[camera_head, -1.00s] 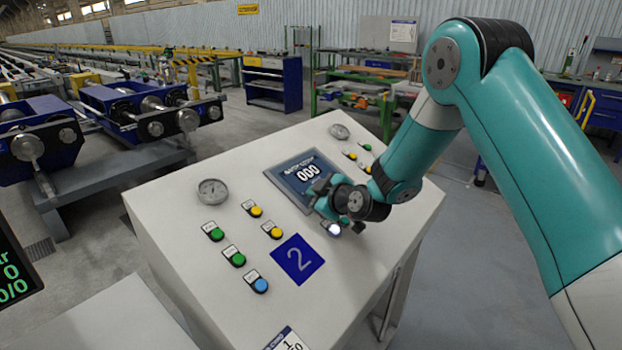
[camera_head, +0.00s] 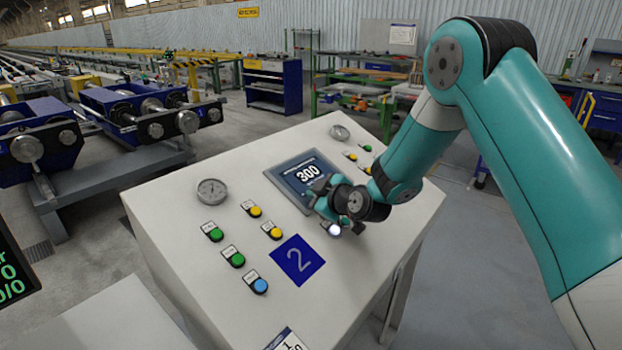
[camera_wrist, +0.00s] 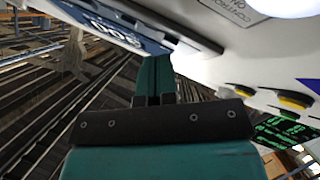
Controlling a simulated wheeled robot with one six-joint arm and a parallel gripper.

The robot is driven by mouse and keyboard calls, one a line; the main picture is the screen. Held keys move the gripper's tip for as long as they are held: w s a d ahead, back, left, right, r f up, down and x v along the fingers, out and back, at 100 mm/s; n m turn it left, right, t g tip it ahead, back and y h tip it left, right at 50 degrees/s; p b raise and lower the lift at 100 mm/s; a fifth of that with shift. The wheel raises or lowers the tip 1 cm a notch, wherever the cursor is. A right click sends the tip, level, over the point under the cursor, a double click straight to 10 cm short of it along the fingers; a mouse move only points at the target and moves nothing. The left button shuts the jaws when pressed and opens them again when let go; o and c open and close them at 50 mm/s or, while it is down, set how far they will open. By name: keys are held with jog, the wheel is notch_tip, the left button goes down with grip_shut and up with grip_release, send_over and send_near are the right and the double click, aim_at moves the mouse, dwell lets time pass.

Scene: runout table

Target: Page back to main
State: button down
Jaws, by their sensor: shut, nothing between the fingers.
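The screen (camera_head: 298,178) is set in the sloped white console panel and reads 300. Its lower right part is hidden behind my gripper (camera_head: 325,205). My gripper is shut and empty, close to the screen's lower right edge; I cannot tell whether it touches. In the wrist view, the fingers of my gripper (camera_wrist: 154,95) point toward the console, and the screen (camera_wrist: 115,28) shows at the top, seen at a steep angle. Any page keys on the screen are too small or hidden to read.
The console (camera_head: 180,235) carries a gauge (camera_head: 211,191), green buttons (camera_head: 213,232), yellow buttons (camera_head: 271,231) and a blue button (camera_head: 260,286). A blue plate with a 2 (camera_head: 298,259) sits below the screen. Roller machinery (camera_head: 130,110) stands behind at left.

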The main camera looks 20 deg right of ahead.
jog(key=shift+s+d+r, duration=0.2)
jog(key=shift+r, duration=0.35)
notch_tip(320, 180, up, 6)
jog(key=s+d, duration=0.1)
jog(key=s, duration=0.1)
jog(key=shift+d+f+p, duration=0.25)
jog(key=shift+p, duration=0.15)
dwell(2.6)
